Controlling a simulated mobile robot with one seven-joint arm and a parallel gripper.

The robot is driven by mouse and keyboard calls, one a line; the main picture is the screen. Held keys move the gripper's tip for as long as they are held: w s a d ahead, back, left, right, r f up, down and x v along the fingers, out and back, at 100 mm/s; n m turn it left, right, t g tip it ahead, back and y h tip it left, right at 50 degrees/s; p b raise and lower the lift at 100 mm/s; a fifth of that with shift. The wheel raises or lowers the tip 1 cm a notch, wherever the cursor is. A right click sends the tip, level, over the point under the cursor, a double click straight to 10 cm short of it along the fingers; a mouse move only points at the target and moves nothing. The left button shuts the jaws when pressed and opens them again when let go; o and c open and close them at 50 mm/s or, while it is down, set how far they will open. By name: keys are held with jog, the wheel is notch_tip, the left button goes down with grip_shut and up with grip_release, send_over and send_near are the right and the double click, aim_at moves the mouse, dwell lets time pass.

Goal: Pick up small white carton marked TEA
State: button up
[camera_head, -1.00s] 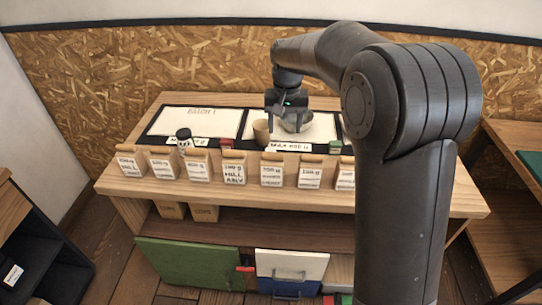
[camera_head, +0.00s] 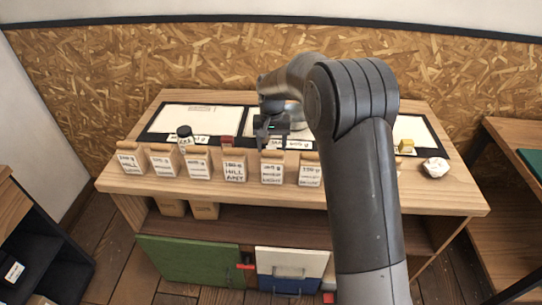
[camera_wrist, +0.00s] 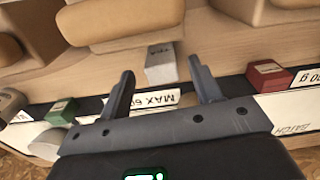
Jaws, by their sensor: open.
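I see no contact between the fingers and the carton. In the head view my gripper (camera_head: 268,143) is low over the counter (camera_head: 140,185), behind the row of bags, and the carton is hidden there.
A red carton (camera_wrist: 270,76) and a green carton (camera_wrist: 62,111) flank the pale one in the wrist view. Several paper bags (camera_head: 235,168) line the counter front. A dark-capped jar (camera_head: 185,142), a yellow block (camera_head: 406,146) and a white crumpled thing (camera_head: 434,167) also stand there.

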notch_tip(320, 180, down, 4)
jog(key=shift+w+a+r, duration=0.1)
jog(key=shift+a, duration=0.05)
jog(key=shift+c, duration=0.2)
jog(key=c, duration=1)
